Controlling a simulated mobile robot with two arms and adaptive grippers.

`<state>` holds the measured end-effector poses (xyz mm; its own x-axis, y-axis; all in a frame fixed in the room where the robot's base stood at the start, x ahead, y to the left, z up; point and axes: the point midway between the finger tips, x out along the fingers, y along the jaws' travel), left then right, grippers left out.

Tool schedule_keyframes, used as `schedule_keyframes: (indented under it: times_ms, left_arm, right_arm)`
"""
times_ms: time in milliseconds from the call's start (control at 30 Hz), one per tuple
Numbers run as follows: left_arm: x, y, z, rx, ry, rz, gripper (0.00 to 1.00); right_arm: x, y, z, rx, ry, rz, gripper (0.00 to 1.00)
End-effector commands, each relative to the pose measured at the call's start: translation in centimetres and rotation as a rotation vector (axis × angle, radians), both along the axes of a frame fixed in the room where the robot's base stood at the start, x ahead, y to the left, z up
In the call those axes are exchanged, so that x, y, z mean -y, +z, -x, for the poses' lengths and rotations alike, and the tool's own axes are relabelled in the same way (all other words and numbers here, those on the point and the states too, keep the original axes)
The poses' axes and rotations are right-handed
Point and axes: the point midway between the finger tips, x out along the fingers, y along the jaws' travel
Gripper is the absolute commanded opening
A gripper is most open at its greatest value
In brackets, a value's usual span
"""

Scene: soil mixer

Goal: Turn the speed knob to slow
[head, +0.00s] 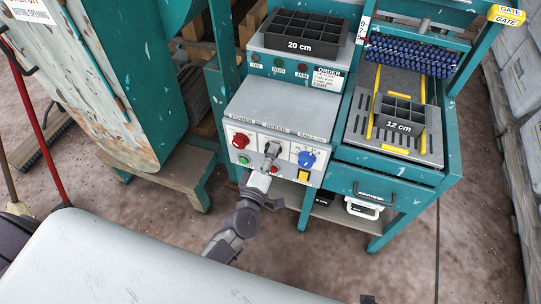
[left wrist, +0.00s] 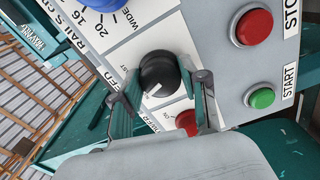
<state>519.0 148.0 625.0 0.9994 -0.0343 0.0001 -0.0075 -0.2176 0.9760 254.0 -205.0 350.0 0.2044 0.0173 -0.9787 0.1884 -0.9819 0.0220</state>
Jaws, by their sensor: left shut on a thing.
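The control panel (head: 275,150) has a SPEED section in its middle. The black speed knob (left wrist: 160,74) has a white pointer mark and sits between my left gripper's fingers in the left wrist view. My left gripper (head: 271,150) is shut on it; its fingers also show on either side of the knob in the left wrist view (left wrist: 163,88). In the head view the gripper hides most of the knob. Letters "ST" show beside the knob; no full speed word can be read.
A red stop button (left wrist: 254,26) and green start button (left wrist: 262,98) lie to one side of the knob. A blue rail knob (head: 307,159) lies to the other. A smaller red control (left wrist: 187,121) is close to the fingers. A drawer (head: 375,191) is at right.

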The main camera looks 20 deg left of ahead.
Motion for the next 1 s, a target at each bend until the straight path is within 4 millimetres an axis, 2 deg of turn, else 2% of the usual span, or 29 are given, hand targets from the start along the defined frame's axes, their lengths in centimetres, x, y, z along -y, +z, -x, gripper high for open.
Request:
schedule_keyframes:
  times_ms: [400, 967, 1000]
  left_arm:
    - [0.0, 0.1, 0.0, -0.006, 0.0, 0.202, 0.09]
    - [0.0, 0.1, -0.1, -0.007, 0.0, 0.236, 0.09]
    - [0.0, 0.1, -0.1, -0.007, 0.0, 0.236, 0.45]
  right_arm:
    - [-0.1, 0.9, 0.1, -0.007, -0.003, 0.0, 0.89]
    - [-0.1, 1.2, -0.1, -0.002, -0.004, 0.0, 0.89]
    - [-0.1, 1.2, -0.2, -0.001, -0.004, -0.001, 0.89]
